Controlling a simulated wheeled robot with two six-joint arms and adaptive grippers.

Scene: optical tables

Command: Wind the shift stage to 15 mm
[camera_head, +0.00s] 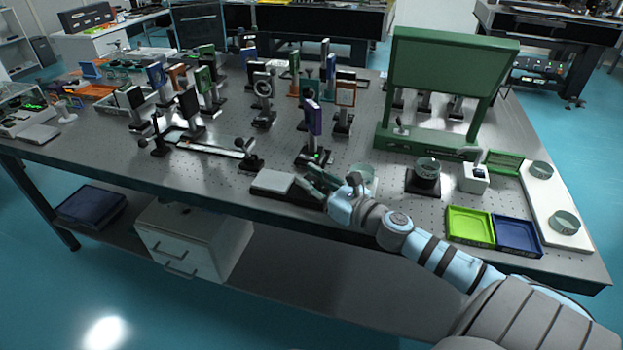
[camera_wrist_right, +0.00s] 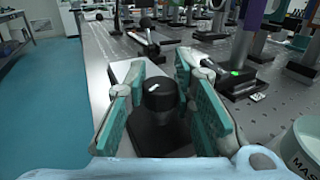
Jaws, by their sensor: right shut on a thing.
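The shift stage (camera_head: 271,182) is a low unit with a light grey top block and dark base near the table's front edge. Its black knob (camera_wrist_right: 162,96), with a pale index mark on top, shows in the right wrist view in front of the light block (camera_wrist_right: 128,70). My right gripper (camera_head: 312,184) is at the stage's right end. In the wrist view its teal-padded fingers (camera_wrist_right: 163,104) stand on both sides of the knob and are shut on it. The knob's far side is hidden in the head view. I cannot read any scale. My left gripper is not in view.
A cup with lettering (camera_wrist_right: 303,150) stands close to the right of my right gripper. A purple post-mounted part (camera_head: 314,118) stands behind the stage. A rail (camera_head: 208,149) lies to the left. Green (camera_head: 470,209) and blue (camera_head: 517,248) trays lie at right.

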